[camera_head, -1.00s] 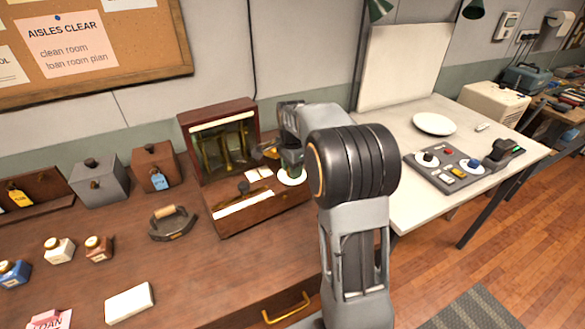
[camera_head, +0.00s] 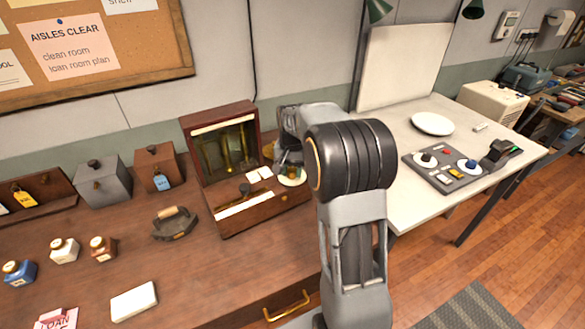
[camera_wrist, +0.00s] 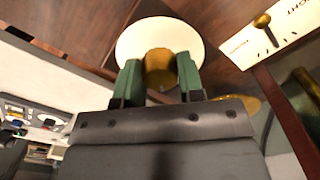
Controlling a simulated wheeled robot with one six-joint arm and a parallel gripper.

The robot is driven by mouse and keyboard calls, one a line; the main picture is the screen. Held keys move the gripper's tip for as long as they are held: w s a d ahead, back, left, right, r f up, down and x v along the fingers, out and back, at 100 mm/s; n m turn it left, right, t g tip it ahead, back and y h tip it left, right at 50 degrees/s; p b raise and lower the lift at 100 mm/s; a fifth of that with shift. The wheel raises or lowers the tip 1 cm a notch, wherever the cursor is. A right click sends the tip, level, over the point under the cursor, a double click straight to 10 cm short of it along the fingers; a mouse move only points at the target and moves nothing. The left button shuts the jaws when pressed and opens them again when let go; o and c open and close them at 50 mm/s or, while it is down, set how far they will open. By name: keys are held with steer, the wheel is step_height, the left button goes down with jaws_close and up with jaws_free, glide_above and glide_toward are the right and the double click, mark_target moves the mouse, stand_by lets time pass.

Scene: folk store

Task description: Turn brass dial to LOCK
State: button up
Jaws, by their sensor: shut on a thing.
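The brass dial (camera_wrist: 158,66) sits on a round white plate (camera_wrist: 130,42), between the two green fingertips of my gripper (camera_wrist: 158,76) in the wrist view. My gripper is shut on the dial. In the head view, the white plate (camera_head: 293,181) shows at the right end of the wooden box's (camera_head: 262,212) top, and my gripper (camera_head: 290,170) is over it. My gripper and arm hide most of the dial there. I cannot read any LOCK mark or the dial's pointing direction.
The box's raised lid (camera_head: 220,112) stands behind its top. A lettered white strip with a small brass lever (camera_wrist: 263,20) is close by. A handled dark metal object (camera_head: 174,224) stands left of the box. A control panel (camera_head: 447,168) is on the white table at right.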

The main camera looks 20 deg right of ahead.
mark_target(292, 169)
steer(key=n, duration=0.4)
steer(key=shift+n+p, duration=0.45)
steer(key=shift+n, duration=1.75)
steer(key=o, duration=0.9)
steer(key=shift+r, duration=0.15)
step_height(292, 169, up, 14)
steer(key=shift+f, duration=0.2)
